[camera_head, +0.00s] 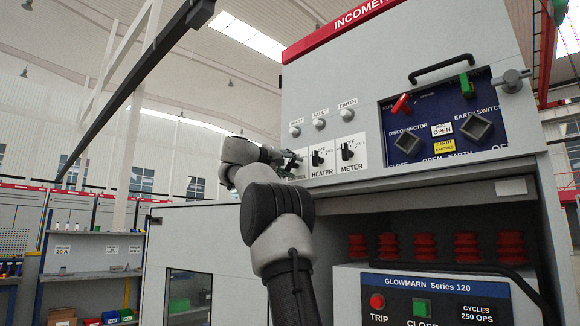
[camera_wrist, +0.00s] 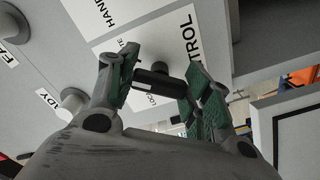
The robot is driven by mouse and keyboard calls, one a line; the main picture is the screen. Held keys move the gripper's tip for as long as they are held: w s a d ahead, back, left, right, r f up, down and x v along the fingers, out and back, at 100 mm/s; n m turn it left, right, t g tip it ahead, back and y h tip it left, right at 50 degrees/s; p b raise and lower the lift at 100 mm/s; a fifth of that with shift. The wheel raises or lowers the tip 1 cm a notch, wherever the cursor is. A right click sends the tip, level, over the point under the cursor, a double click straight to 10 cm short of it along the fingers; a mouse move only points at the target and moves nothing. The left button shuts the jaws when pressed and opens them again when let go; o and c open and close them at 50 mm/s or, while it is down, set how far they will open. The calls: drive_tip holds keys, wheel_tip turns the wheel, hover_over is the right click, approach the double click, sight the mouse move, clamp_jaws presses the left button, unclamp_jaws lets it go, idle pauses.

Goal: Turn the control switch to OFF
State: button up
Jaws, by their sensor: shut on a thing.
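The control switch is a black handle (camera_wrist: 158,80) on a white label plate (camera_wrist: 140,32), part of whose lettering reads "TROL", in the wrist view. My gripper (camera_wrist: 163,84) has its green-padded fingers on either side of this handle and is shut on it. The handle's pointing direction against the OFF mark cannot be read. In the head view my gripper (camera_head: 284,161) is at the cabinet front, left of the HEATER switch (camera_head: 317,158), and it hides most of the control switch.
The METER switch (camera_head: 347,151) is right of HEATER. READY, FAULT and EARTH indicators (camera_head: 319,123) sit above. A blue panel (camera_head: 440,120) with a red handle and a green-tipped part is farther right. The lower breaker (camera_head: 440,292) has TRIP and CLOSE buttons. Shelves (camera_head: 90,270) stand left.

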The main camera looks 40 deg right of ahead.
drive_tip(key=n, duration=0.4)
drive_tip(key=shift+n, duration=1.7)
drive_tip(key=o, duration=1)
drive_tip(key=shift+o, duration=0.2)
drive_tip(key=a, duration=1.2)
drive_tip(key=shift+s, duration=0.45)
